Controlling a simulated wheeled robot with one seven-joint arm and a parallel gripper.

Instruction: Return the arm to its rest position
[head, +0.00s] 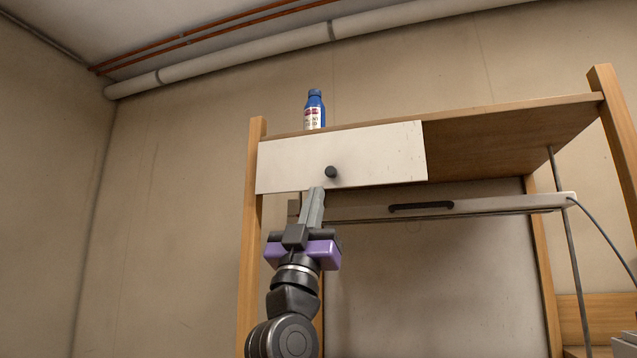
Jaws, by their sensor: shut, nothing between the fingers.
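My gripper (317,190) is in the middle of the head view, pointing up, with a purple band at its base. Its fingers are shut with nothing between them. The fingertips appear just below the dark round knob (331,172) of a white drawer front (385,158); I cannot tell whether they touch the drawer. My arm runs down from the gripper to the bottom edge of the view.
A blue bottle (315,108) with a white label stands on top of the wooden shelf unit (252,215). A pale panel (480,204) with a dark handle is below the drawer. A thin rod (568,240) and a cable are at right. Left of the unit is bare wall.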

